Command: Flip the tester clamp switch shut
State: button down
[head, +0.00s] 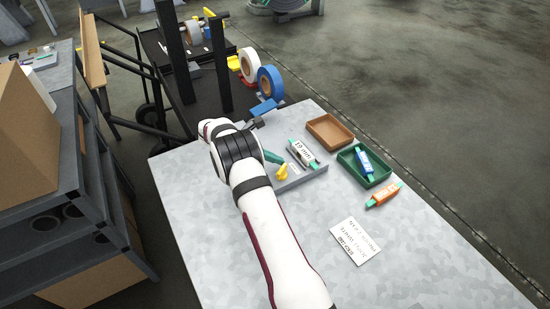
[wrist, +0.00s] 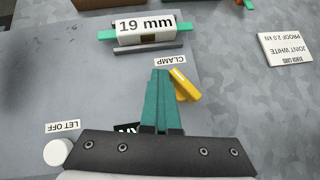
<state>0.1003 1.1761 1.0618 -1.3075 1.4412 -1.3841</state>
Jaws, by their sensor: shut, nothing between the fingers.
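The tester is a flat grey plate (head: 303,181) on the bench, and its surface fills the left of the wrist view (wrist: 50,85). The yellow clamp switch (wrist: 184,84) stands tilted beside the CLAMP label (wrist: 165,60); it also shows in the head view (head: 282,172). My gripper (wrist: 161,73) has green fingers, closed together and empty, just left of the switch in the wrist view. The fingers hide part of the switch's lower end; I cannot tell whether they touch it. A white piece marked 19 mm (wrist: 147,28) with green ends lies in a holder beyond the label.
A white round button (wrist: 58,152) by a LET OFF label (wrist: 62,127) is left of my gripper. A brown tray (head: 330,129), a green tray (head: 376,177) holding a blue-marked piece, an orange piece (head: 384,195) and a printed card (head: 355,242) lie on the bench. The near bench is clear.

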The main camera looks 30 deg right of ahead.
jog(key=shift+s+a+f, duration=0.1)
jog(key=shift+s+a, duration=0.35)
jog(key=shift+s, duration=0.1)
jog(key=v, duration=1.5)
jog(key=shift+w+r, duration=0.35)
jog(key=shift+r, duration=0.05)
jog(key=shift+d, duration=0.1)
jog(key=s+a+r+m+y, duration=0.2)
jog(key=s+r+m, duration=0.25)
jog(key=s, duration=0.25)
jog(key=s+a+r+m+y, duration=0.25)
jog(key=s+r+m, duration=0.2)
jog(key=s, duration=0.25)
jog(key=s+a+m+y, duration=0.2)
jog(key=s+a+m, duration=0.1)
jog(key=s, duration=0.5)
jog(key=s+a+f+m+t+y, duration=0.1)
jog(key=s+a+m+y, duration=0.1)
jog(key=s+m, duration=0.3)
jog(key=s+a+f+m+t+y, duration=0.1)
jog(key=s+a+m, duration=0.3)
jog(key=s, duration=0.7)
jog(key=shift+f+y, duration=0.25)
jog(key=shift+y, duration=0.5)
